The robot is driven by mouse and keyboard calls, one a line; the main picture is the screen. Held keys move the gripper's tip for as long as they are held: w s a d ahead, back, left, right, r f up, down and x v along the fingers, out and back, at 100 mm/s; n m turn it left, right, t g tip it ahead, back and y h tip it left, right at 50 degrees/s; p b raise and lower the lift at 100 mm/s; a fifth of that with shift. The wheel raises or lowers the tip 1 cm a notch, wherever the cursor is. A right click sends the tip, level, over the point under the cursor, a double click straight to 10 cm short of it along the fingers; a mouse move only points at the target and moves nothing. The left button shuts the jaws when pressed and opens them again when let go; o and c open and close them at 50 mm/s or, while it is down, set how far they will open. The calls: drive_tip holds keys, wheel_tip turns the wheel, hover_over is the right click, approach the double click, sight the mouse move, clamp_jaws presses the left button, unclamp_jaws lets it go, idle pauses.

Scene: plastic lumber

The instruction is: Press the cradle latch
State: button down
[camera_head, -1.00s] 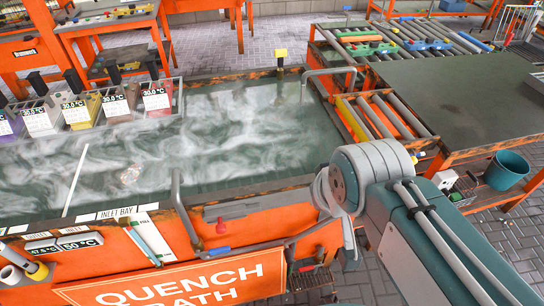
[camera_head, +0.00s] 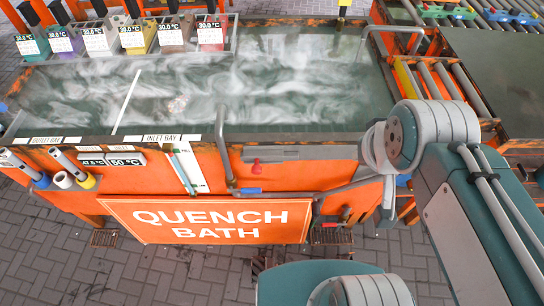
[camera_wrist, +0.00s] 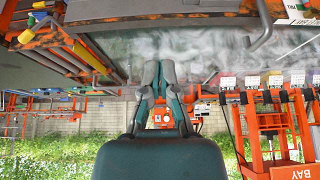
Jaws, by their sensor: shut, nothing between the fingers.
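My gripper (camera_wrist: 160,72) shows in the wrist view, where the scene appears upside down. Its two fingers are shut and empty, with the steaming water of the quench bath beyond the tips. The orange quench bath (camera_head: 210,217) fills much of the head view. A rack of tagged containers (camera_head: 133,38) stands along its far left side. I cannot identify the cradle latch for certain. A small red knob (camera_head: 256,166) and a blue-ended lever (camera_head: 248,190) sit on the bath's front. My gripper is hidden in the head view.
A bent grey pipe (camera_head: 221,150) rises at the bath's front edge, and another (camera_head: 392,28) arches at the right. Roller tracks (camera_head: 448,80) and a dark table (camera_head: 510,70) lie to the right.

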idle(0.5)
drive_tip(key=w+a+f+n+g, duration=0.1)
drive_tip(key=w+a+n+g, duration=0.1)
drive_tip(key=w+a+n, duration=0.45)
drive_tip(key=w+a+f+n+g, duration=0.1)
drive_tip(key=w+a+f+n, duration=0.2)
drive_tip(key=a, duration=0.4)
drive_tip(key=w+a+f+n+g+h, duration=0.1)
drive_tip(key=w+a+f+n, duration=0.2)
drive_tip(key=a+f+n, duration=0.2)
drive_tip(key=w+a+f+n+g+h, duration=0.1)
drive_tip(key=w+a+f+n, duration=0.2)
drive_tip(key=a+f, duration=0.5)
drive_tip(key=shift+a+n, duration=0.45)
drive_tip(key=shift+n, duration=0.2)
